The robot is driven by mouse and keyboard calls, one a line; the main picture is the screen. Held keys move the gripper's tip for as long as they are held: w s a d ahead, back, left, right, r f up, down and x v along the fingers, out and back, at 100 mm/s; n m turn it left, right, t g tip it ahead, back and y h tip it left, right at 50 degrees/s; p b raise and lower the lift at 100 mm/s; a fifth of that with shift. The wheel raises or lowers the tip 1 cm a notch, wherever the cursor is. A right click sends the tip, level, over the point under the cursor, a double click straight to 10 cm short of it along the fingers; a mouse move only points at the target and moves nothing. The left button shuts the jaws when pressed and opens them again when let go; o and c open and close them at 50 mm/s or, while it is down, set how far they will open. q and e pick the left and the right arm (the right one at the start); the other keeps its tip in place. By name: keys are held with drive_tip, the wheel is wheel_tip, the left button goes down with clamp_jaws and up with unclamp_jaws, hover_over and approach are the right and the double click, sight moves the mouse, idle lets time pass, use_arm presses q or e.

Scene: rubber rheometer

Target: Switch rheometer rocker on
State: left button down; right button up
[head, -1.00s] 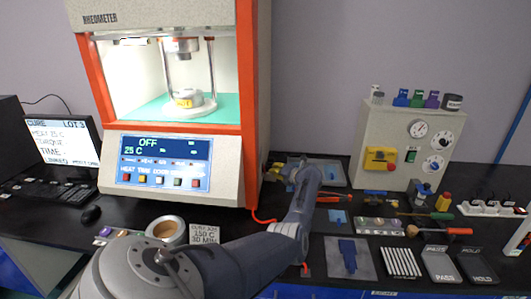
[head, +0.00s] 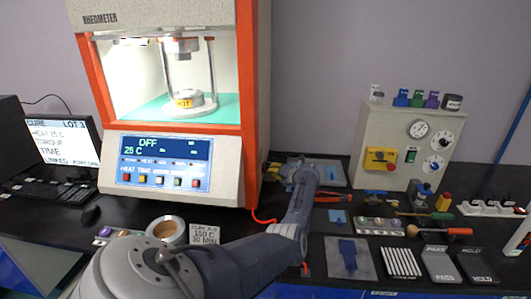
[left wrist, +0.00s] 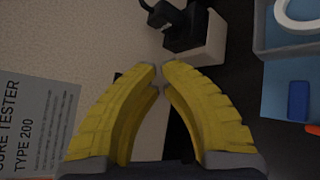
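The rheometer (head: 180,110) stands at the left of the bench, with an orange frame and a lit chamber. Its display (head: 165,148) reads OFF and 25 C. My left gripper (head: 272,170) is at the machine's right side, partly hidden by my own arm. In the left wrist view its yellow fingers (left wrist: 160,68) are brought together at the tips, with nothing seen between them. They are over the machine's beige side panel (left wrist: 90,35). Dark patches show behind and between the fingers. I cannot make out the rocker there. My right gripper is not in view.
A black plug with a cable (left wrist: 185,28) sits on a pale block just beyond the fingertips. A grey label (left wrist: 35,125) is on the panel. A blue tray (left wrist: 290,60) is at the right. A grey control box (head: 410,140) and several tools are on the bench.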

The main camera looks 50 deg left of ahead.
use_arm(q)
drive_tip(key=shift+s+a, duration=0.25)
drive_tip(key=shift+s, duration=0.05)
idle(0.6)
drive_tip(key=shift+w+d, duration=0.1)
drive_tip(key=shift+w, duration=0.05)
drive_tip(key=shift+w+d, duration=0.45)
idle(0.5)
drive_tip(key=shift+w+d+r, duration=0.2)
drive_tip(key=shift+w+d, duration=0.7)
drive_tip(key=shift+w+d+r, duration=0.2)
drive_tip(key=shift+w+d, duration=0.65)
